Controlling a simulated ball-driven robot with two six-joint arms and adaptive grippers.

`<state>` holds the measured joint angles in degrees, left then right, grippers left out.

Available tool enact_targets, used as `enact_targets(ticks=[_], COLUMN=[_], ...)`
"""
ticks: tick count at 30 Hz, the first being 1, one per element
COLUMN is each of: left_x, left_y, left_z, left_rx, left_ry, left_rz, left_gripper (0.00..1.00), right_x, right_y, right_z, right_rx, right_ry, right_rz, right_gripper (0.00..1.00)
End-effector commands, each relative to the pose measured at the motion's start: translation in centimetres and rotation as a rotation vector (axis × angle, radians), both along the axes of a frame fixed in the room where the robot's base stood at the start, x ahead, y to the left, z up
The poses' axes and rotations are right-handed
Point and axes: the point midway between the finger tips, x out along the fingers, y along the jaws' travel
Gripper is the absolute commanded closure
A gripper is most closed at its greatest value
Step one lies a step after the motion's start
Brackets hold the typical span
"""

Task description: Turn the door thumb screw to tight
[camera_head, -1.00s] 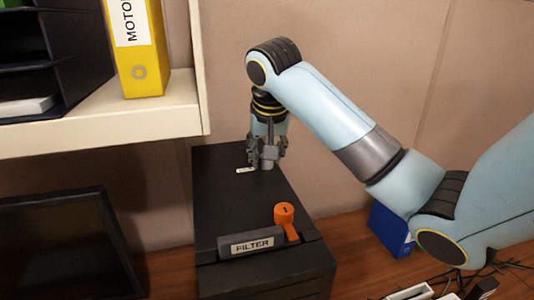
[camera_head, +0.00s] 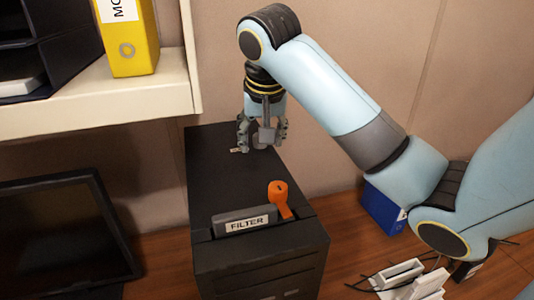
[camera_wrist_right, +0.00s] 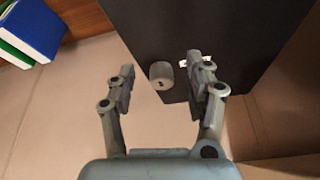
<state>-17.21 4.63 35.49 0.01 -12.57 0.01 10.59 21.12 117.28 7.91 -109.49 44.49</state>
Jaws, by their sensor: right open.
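The thumb screw (camera_wrist_right: 161,75) is a grey round knob with a small dark mark, at the edge of the black case in the right wrist view. My right gripper (camera_wrist_right: 164,82) is open, with one finger on each side of the knob and gaps showing. In the head view, my right gripper (camera_head: 262,138) points down at the back of the black case (camera_head: 215,180), and the knob shows between its fingers (camera_head: 266,134). A small white label lies beside it, partly hidden by the gripper. My left gripper is not in view.
An orange lever (camera_head: 279,197) and a grey FILTER handle (camera_head: 243,221) sit on the case's front top. A shelf (camera_head: 100,120) with a yellow binder (camera_head: 130,50) is at the left, above a dark monitor (camera_head: 60,235). A blue binder (camera_head: 382,208) stands right of the case.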

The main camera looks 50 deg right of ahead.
Motion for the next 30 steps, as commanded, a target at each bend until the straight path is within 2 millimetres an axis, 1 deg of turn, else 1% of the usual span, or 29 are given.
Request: enact_targets(ticks=[1, 6, 9, 12, 17, 30], left_x=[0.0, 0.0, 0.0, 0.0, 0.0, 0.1], left_y=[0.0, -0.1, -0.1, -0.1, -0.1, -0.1], left_z=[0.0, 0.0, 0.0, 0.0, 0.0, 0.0], left_rx=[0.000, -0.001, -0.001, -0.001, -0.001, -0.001], left_ry=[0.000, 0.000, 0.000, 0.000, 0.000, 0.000], left_rz=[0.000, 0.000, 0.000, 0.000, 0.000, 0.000], left_gripper=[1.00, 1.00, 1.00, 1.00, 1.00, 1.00], right_x=[-1.1, -4.2, -5.5, -6.4, -7.0, -6.9], right_y=[0.9, 3.3, 4.3, 4.9, 5.3, 5.3], right_z=[-0.1, -0.1, -0.1, 0.0, 0.0, 0.0], right_rx=[0.004, 0.006, 0.005, 0.004, 0.000, 0.001], right_ry=[0.000, -0.001, 0.000, -0.001, 0.001, 0.001], right_rz=[0.001, 0.001, -0.001, -0.001, -0.001, -0.001], right_gripper=[0.48, 0.48, 0.48, 0.48, 0.48, 0.48])
